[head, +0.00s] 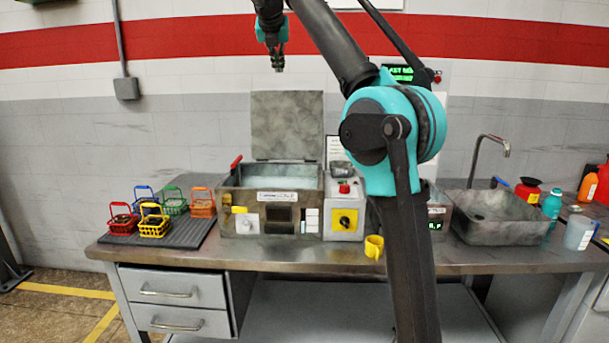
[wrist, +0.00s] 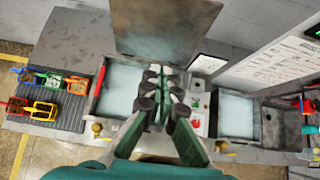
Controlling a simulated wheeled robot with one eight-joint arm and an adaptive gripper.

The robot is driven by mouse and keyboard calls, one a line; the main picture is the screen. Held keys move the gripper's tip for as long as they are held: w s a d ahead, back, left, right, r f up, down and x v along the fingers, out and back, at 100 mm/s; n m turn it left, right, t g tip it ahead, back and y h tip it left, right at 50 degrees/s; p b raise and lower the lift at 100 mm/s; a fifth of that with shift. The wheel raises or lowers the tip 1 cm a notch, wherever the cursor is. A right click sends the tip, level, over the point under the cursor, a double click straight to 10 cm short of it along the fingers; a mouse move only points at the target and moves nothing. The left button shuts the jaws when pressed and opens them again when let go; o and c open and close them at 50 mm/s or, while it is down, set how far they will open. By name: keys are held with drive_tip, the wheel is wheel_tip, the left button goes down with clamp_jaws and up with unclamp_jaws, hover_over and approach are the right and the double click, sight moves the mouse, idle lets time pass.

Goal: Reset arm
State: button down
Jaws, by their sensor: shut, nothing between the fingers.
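My gripper (head: 278,62) is raised high above the bench, in front of the wall and over the open lid of the metal tank. It points down and is shut with nothing in it. In the wrist view my gripper (wrist: 160,82) shows with its fingers together, above the tank's right side. My arm bends across the middle of the head view and hides part of the bench right of the control box.
The open tank (head: 229,191) has its lid (head: 287,125) standing upright. Several coloured baskets stand on a dark ribbed mat (head: 187,235) at left. A control box (head: 344,218) stands beside the tank. A sink (head: 462,232) with a faucet and bottles are at right.

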drive_tip(key=s+d+f+m+g, duration=0.1)
drive_tip(key=s+d+f+m, duration=0.1)
drive_tip(key=d+f+m, duration=0.6)
drive_tip(key=s+d+f+m+g, duration=0.15)
drive_tip(key=d+f+m, duration=0.25)
drive_tip(key=f, duration=0.9)
drive_tip(key=s+d+f+m+g, duration=0.1)
drive_tip(key=s+d+f+m, duration=0.2)
drive_tip(key=d+f+m, duration=0.5)
drive_tip(key=s+d+f+m+g, duration=0.1)
drive_tip(key=s+d+f+m, duration=0.2)
drive_tip(key=s+f+m, duration=0.4)
drive_tip(key=s+d+f+m, duration=0.3)
drive_tip(key=s+f+m, duration=0.5)
drive_tip(key=s+f, duration=1.5)
wheel_tip(320, 180, down, 3)
drive_tip(key=shift+s+d+f+g, duration=0.2)
drive_tip(key=shift+s+d+g, duration=0.15)
drive_tip(key=shift+s+d, duration=0.05)
